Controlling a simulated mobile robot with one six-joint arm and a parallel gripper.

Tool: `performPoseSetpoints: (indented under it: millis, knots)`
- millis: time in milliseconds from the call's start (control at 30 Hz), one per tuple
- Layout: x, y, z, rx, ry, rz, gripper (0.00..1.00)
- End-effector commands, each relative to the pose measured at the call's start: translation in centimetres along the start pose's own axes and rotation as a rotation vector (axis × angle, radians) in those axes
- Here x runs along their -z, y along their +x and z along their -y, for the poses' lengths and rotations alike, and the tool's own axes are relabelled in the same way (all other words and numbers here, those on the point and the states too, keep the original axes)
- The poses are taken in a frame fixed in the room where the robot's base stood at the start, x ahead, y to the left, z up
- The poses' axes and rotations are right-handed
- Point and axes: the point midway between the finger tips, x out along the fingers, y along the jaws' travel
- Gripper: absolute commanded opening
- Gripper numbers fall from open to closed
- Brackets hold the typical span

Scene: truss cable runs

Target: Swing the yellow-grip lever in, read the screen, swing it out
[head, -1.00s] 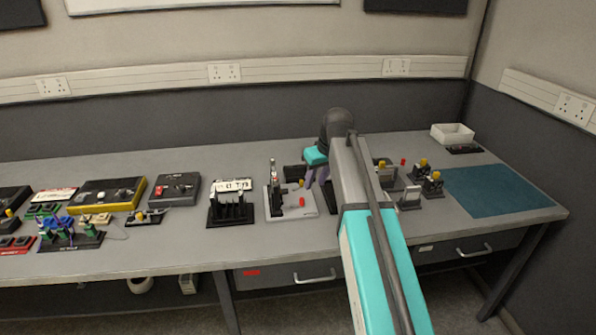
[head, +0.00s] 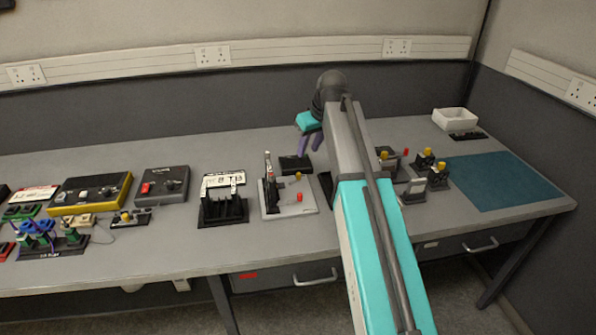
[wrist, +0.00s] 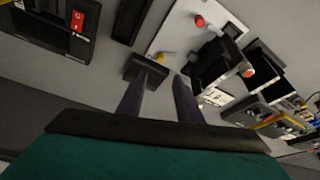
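A yellow grip (head: 298,176) stands at the back right of a pale plate (head: 275,209) carrying a dark upright and red-tipped parts. The yellow grip also shows in the wrist view (wrist: 162,58), at the plate's edge. A small dark box (head: 295,163) sits just behind the plate. In the wrist view this box (wrist: 133,71) lies partly behind one finger. No readable screen face shows on it. My gripper (head: 311,141) is above the bench, behind the plate. Its purple fingers are apart and empty in the wrist view (wrist: 158,98). I cannot tell its height.
A black slotted stand (head: 223,209) is left of the plate. Other yellow knobs (head: 427,153) stand on dark units right of my arm. A red-switch box (head: 162,185) is further left. A teal mat (head: 503,181) lies clear at right; a white tray (head: 455,119) is behind it.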

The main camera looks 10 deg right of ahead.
Motion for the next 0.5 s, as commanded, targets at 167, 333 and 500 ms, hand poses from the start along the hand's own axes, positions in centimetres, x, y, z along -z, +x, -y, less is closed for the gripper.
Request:
performPoseSetpoints:
  millis: [167,333,500]
  knots:
    - [0.0,0.5,0.1,0.001,-0.001,0.001,0.32]
    - [0.0,1.6,0.1,0.001,-0.001,0.001,0.32]
    - [0.0,3.5,0.1,0.001,-0.002,0.002,0.32]
